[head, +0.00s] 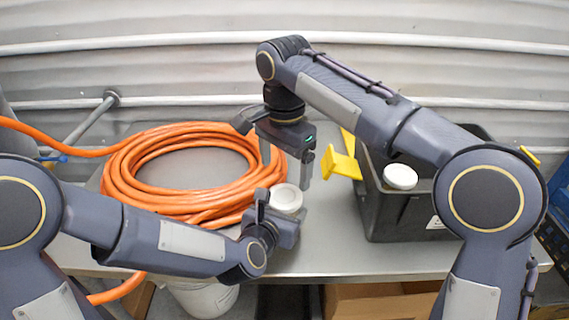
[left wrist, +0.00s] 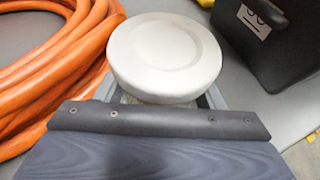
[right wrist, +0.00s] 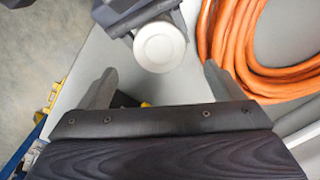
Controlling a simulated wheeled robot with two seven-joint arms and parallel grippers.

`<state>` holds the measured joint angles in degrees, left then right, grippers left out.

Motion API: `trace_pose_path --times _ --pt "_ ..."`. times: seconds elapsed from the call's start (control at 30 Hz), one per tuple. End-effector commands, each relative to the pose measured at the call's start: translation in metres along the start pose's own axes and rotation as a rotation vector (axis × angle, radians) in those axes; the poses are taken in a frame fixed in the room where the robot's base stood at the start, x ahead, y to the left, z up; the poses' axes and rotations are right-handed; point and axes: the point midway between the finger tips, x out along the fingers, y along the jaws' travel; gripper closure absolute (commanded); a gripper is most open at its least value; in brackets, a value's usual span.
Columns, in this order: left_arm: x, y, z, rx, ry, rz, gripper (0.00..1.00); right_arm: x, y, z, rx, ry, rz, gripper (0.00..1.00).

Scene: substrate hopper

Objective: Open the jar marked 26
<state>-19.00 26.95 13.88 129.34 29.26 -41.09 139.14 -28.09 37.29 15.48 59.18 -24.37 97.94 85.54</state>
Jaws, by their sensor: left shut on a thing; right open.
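My left gripper (head: 283,222) is shut on the jar's body, below the lid. My right gripper (head: 288,172) is open and empty, pointing down above and behind the jar. In the right wrist view the jar's lid (right wrist: 159,47) lies beyond the open fingers. No marking 26 can be read. Another white lid (head: 400,177) shows in the black bin.
A coil of orange hose (head: 125,187) lies on the table left of the jar. The black bin (head: 395,220) stands at the right, with a yellow piece (head: 343,165) at its left side. Bare table (head: 340,262) lies in front of the bin.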

Motion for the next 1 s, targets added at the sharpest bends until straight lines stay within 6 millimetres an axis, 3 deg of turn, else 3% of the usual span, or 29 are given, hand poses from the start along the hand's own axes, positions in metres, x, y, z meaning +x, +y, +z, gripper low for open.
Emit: trace_pose_path --times 0.5,0.9,1.0 --pt "0.000 0.000 0.001 0.000 -0.001 0.000 1.00 0.069 0.000 0.000 0.010 0.000 0.003 0.13" --pt "0.000 0.000 0.001 0.000 -0.001 0.000 1.00 0.078 0.000 0.000 0.009 0.001 0.000 0.13" --pt "0.000 0.000 0.001 0.000 -0.001 0.000 1.00 0.078 0.000 0.000 0.009 0.001 0.000 0.23"
